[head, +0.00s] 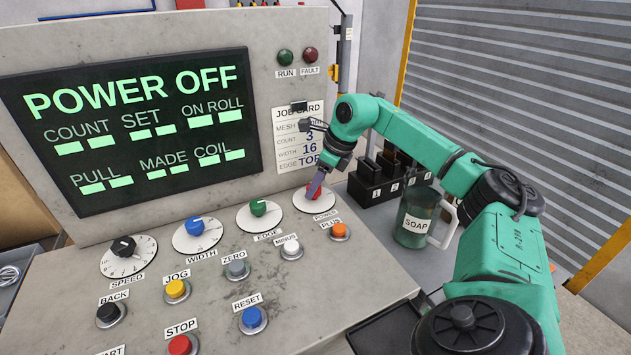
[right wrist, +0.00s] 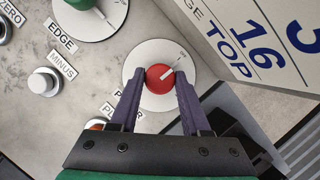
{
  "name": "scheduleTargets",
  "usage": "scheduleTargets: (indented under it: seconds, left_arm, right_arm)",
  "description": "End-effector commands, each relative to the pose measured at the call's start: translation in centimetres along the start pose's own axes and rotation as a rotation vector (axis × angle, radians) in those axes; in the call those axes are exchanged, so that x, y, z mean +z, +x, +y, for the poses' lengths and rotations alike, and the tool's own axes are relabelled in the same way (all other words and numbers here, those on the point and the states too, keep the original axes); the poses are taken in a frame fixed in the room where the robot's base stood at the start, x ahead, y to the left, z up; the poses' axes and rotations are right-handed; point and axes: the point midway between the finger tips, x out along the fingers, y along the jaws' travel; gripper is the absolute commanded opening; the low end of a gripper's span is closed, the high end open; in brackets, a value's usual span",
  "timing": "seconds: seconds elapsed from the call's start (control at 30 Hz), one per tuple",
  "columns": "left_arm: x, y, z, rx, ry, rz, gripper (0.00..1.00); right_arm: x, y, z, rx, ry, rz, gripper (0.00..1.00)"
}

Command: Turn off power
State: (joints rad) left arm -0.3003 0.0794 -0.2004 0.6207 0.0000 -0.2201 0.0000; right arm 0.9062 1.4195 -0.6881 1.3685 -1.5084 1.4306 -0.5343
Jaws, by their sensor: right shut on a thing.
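The red power knob (head: 311,193) sits on a white round dial at the right end of the knob row, above the POWER label (head: 325,216). In the right wrist view the red knob (right wrist: 158,86) lies between my two fingers, its white pointer aimed to the upper right of that picture. My right gripper (head: 316,187) is shut on the knob from above, and its fingers (right wrist: 159,78) lie on either side of it. The screen (head: 130,125) reads POWER OFF in green, with dashes beneath the other headings. My left gripper is not in view.
Green edge (head: 258,207), blue width (head: 194,225) and black speed (head: 123,246) knobs stand to the left. Several push buttons lie below, including orange PLUS (head: 339,231). A job card (head: 299,137) is above. A soap jug (head: 416,216) and black rack (head: 370,188) stand right.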

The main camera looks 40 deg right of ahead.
Motion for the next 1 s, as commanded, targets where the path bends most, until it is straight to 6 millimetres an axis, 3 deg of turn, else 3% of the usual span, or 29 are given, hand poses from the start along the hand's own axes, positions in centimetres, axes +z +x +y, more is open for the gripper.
scheduleTargets:
  seconds: [0.63, 0.67, 0.73, 1.0]
  left_arm:
    - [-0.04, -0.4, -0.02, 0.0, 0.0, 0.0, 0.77]
    - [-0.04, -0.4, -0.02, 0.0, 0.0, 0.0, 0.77]
    - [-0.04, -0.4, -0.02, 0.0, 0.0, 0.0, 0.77]
    - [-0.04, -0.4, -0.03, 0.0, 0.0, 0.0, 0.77]
  right_arm:
    - [-0.05, 0.02, -0.07, 0.023, -0.057, 0.002, 0.0]
    - [-0.05, 0.02, -0.07, 0.023, -0.057, 0.002, 0.51]
    - [-0.05, 0.02, -0.07, 0.022, -0.057, 0.002, 0.77]
    - [-0.03, 0.01, -0.06, 0.022, -0.056, 0.001, 0.77]
